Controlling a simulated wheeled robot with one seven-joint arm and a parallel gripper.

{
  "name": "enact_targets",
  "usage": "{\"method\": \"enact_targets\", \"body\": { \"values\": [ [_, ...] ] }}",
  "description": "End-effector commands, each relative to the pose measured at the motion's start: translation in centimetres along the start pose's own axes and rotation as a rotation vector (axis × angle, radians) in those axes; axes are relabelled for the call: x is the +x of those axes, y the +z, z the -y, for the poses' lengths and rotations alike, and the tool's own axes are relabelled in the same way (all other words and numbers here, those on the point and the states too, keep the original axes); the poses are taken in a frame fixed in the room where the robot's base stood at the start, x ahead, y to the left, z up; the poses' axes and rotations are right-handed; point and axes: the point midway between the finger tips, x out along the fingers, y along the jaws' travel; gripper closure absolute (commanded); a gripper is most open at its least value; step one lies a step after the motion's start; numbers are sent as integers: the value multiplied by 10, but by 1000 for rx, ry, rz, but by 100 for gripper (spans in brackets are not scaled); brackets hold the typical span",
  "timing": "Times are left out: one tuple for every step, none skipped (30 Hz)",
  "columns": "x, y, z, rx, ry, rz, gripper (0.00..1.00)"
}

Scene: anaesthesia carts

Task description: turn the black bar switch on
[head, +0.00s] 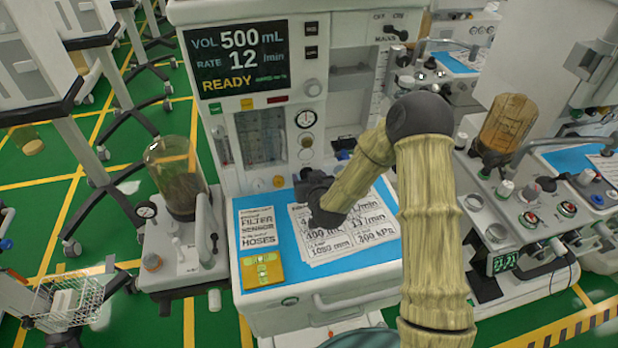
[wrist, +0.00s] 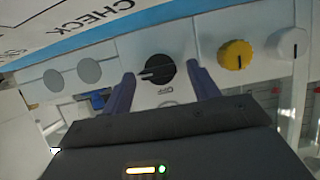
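In the wrist view a round black switch (wrist: 158,70) with a raised bar sits on a white panel. Its bar lies roughly sideways in the picture, with a pale mark at the left; small lettering beside it is hard to read. My gripper (wrist: 161,80) is open, with one dark finger on each side of this switch; I cannot tell whether they touch it. In the head view my gripper (head: 307,184) is low at the panel above the blue worktop and hides this switch. Another black bar switch (head: 396,34), marked MAINS, is at the machine's upper right.
A yellow knob (wrist: 235,55) and a white knob (wrist: 291,43) are right of the fingers in the wrist view. Printed sheets (head: 345,238) and a yellow block (head: 262,271) lie on the blue worktop (head: 315,285). The display (head: 240,58) reads READY. Other carts stand close on both sides.

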Motion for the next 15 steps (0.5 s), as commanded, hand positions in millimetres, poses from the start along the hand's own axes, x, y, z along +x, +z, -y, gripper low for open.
{"method": "enact_targets", "body": {
  "values": [
    [0,0,0,0,0,0,40],
    [0,0,0,0,0,0,40],
    [0,0,0,0,0,0,40],
    [0,0,0,-1,0,0,40],
    [-1,0,0,-1,0,0,40],
    [-2,0,0,-1,0,0,40],
    [-4,0,0,-1,0,0,40],
    [-6,0,0,-1,0,0,40],
    [-9,0,0,-1,0,0,40],
    [-12,1,0,-1,0,0,40],
    [-16,1,0,-1,0,1,40],
    [-21,0,0,-1,0,-1,40],
    [-25,1,0,-2,0,0,40],
    [-30,1,0,-2,0,0,40],
    [-37,1,0,-3,0,0,40]
  ]
}}
